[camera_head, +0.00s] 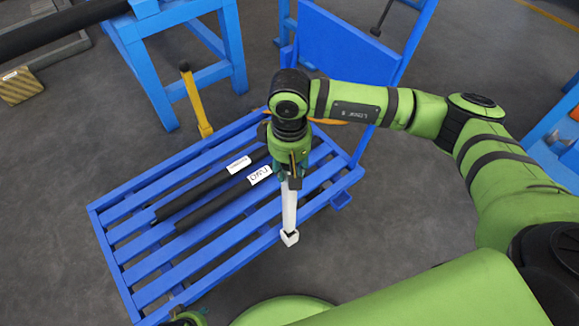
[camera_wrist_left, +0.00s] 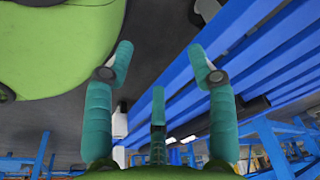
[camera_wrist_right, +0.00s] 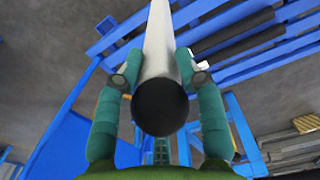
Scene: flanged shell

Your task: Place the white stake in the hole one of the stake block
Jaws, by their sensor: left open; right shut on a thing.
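The white stake (camera_head: 290,208) is held nearly upright by my right gripper (camera_head: 289,170), over the right front part of a blue slatted rack. In the right wrist view the right gripper (camera_wrist_right: 160,75) is closed around the stake (camera_wrist_right: 160,40), whose near end is black. A small white squarish piece (camera_head: 290,238) is at the stake's lower end; I cannot tell whether it is part of the stake or separate. My left gripper (camera_wrist_left: 161,65) is open and empty in the left wrist view. I cannot clearly identify the stake block or its hole one.
The blue rack (camera_head: 150,268) carries two black rods (camera_head: 222,200) with white labels. A yellow post (camera_head: 195,100) stands behind it. Blue stands (camera_head: 150,75) and a blue panel (camera_head: 345,50) are at the back. Grey floor is open at left and front right.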

